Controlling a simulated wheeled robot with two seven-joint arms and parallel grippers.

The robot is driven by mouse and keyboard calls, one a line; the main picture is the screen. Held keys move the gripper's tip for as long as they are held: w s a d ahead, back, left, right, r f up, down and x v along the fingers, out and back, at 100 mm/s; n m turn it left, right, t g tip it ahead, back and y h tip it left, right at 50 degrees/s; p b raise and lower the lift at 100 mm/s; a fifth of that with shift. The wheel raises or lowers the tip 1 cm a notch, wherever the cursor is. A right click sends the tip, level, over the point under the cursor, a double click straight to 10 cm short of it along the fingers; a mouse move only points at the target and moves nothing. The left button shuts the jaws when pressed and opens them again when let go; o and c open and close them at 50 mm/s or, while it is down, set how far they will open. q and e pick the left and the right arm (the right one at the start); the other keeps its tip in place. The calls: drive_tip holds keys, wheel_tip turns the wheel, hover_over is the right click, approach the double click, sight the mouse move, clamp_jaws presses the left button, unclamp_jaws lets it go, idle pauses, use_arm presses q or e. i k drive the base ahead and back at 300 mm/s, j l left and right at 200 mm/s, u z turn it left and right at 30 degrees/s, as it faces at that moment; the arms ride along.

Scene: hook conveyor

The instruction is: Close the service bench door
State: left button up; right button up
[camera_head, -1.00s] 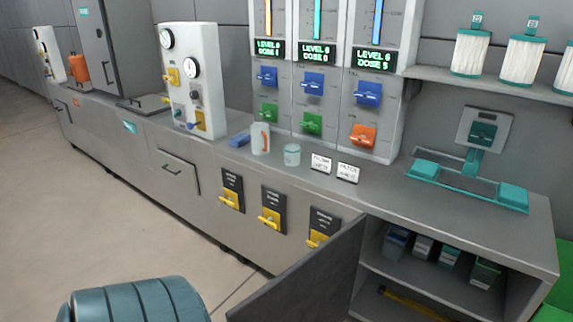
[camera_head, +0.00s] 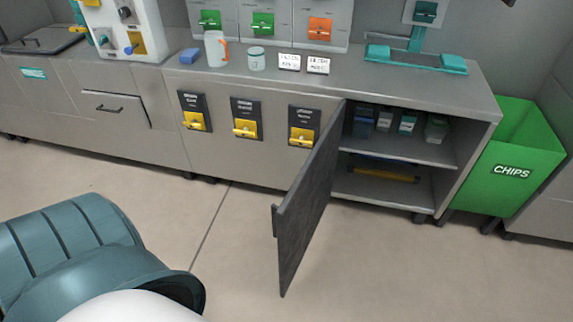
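The service bench door (camera_head: 308,205) is a dark grey panel at the right part of the bench (camera_head: 240,92). It stands wide open, swung out toward me from its hinge on the left side of the cabinet opening. A small handle shows at its free edge. Inside the cabinet, several small boxes stand on the upper shelf (camera_head: 405,148) and a yellow bar (camera_head: 384,174) lies on the lower one. Neither of my grippers is in view. Only a teal and white part of my own body shows at the lower left, apart from the door.
A green chips bin (camera_head: 500,170) stands right of the cabinet. Yellow-handled panels (camera_head: 246,122) line the bench front left of the door. A jug (camera_head: 216,48) and a jar (camera_head: 257,58) stand on top. The floor (camera_head: 400,270) before the door is clear.

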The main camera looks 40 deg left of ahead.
sight(295, 223)
drive_tip(key=j, duration=0.5)
drive_tip(key=k+j+z, duration=0.1)
drive_tip(key=j, duration=0.4)
drive_tip(key=k+j, duration=0.1)
drive_tip(key=j, duration=0.35)
drive_tip(key=k+j, duration=0.1)
drive_tip(key=j, duration=0.4)
drive_tip(key=j+z, duration=0.1)
drive_tip(key=j, duration=0.4)
drive_tip(key=k, duration=0.05)
